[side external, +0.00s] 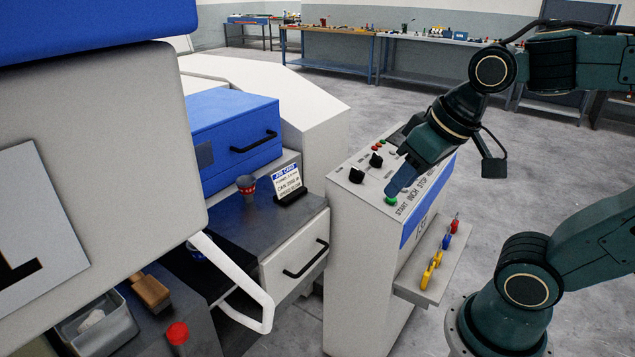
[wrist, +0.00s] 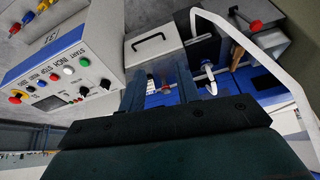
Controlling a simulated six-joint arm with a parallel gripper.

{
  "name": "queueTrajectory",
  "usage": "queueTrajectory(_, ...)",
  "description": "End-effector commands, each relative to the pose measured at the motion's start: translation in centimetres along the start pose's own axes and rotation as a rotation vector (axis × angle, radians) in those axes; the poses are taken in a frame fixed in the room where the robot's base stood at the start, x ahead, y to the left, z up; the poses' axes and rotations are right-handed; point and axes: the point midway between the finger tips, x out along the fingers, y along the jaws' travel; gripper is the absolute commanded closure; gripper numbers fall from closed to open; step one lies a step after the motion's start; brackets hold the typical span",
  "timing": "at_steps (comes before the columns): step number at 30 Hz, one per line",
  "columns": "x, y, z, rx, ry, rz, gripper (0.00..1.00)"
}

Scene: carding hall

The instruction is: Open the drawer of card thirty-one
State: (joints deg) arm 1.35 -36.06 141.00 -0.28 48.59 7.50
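A white drawer (side external: 288,262) with a black bar handle (side external: 306,259) sits under a grey worktop beside the control console and looks shut. In the wrist view the white drawer front (wrist: 170,30) and its handle (wrist: 148,41) show at the top, ahead of my fingers. My gripper (side external: 394,194) hangs by the console's sloped top, its blue fingers overlapping the area of the green button in the side view; I cannot tell whether it touches. In the wrist view my gripper (wrist: 160,80) has its fingers apart, with nothing between them, away from the handle.
The control console (side external: 360,235) with buttons and knobs stands right of the drawer; its low shelf (side external: 420,285) holds coloured tools. A blue box (side external: 235,135) with another black handle is above. A small cup (side external: 246,189) and a job card (side external: 287,178) stand on the worktop. A white bent guard (side external: 262,300) is in front at left.

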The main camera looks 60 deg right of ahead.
Motion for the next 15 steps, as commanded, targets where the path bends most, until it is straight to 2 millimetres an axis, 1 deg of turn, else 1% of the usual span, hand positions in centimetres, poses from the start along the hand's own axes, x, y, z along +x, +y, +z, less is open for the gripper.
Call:
queueTrajectory(1,0.6,0.1,-0.7,0.038,-0.011,0.004,0.67)
queueTrajectory(8,3.5,0.4,-3.8,0.249,-0.051,0.024,0.67)
queueTrajectory(15,7.3,1.1,-6.6,0.473,-0.087,0.049,0.67)
